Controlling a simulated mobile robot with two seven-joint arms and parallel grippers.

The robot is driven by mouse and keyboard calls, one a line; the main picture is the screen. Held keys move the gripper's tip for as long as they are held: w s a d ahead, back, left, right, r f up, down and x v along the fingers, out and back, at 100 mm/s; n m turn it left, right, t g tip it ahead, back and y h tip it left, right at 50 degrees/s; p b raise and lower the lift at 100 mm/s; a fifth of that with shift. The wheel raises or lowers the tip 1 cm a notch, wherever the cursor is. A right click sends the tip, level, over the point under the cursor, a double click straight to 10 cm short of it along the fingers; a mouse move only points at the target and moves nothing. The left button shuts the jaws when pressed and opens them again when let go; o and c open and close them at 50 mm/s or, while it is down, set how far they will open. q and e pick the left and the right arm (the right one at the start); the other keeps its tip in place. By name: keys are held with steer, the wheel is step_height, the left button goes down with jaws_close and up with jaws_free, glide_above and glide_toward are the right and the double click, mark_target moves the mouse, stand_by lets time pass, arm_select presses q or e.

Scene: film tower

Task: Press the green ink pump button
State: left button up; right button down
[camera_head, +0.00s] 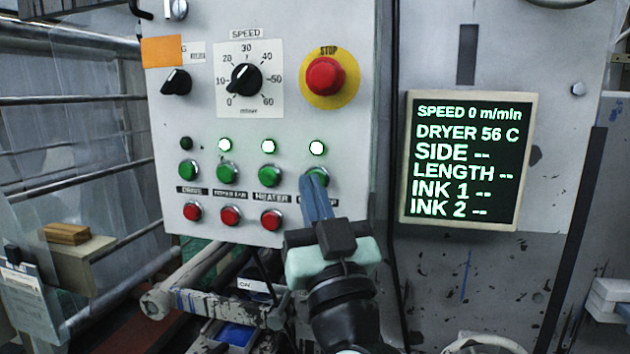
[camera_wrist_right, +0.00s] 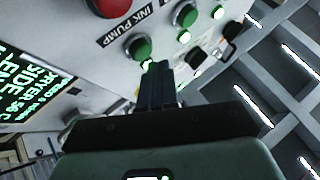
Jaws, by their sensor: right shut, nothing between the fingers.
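The green ink pump button (camera_head: 323,174) is the rightmost in the row of green buttons on the white panel. My right gripper (camera_head: 314,182) is shut and empty, its blue-grey fingers pointing up at the panel and covering part of this button and its label. In the right wrist view the green button (camera_wrist_right: 138,47) shows beside the "INK PUMP" label (camera_wrist_right: 132,22), just beyond the right fingertips (camera_wrist_right: 155,68). I cannot tell whether the tips touch it. The lamp (camera_head: 317,147) above the button is lit. My left gripper is not in view.
Other green buttons, such as the heater one (camera_head: 268,174), sit to the left, with red buttons (camera_head: 271,219) below. A red stop button (camera_head: 324,76) and a speed dial (camera_head: 244,79) are higher up. A display (camera_head: 466,160) stands right, reading speed 0.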

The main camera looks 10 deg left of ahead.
steer(key=s, duration=0.5)
steer(key=shift+a+b, duration=0.1)
steer(key=shift+b, duration=0.3)
stand_by(0.6)
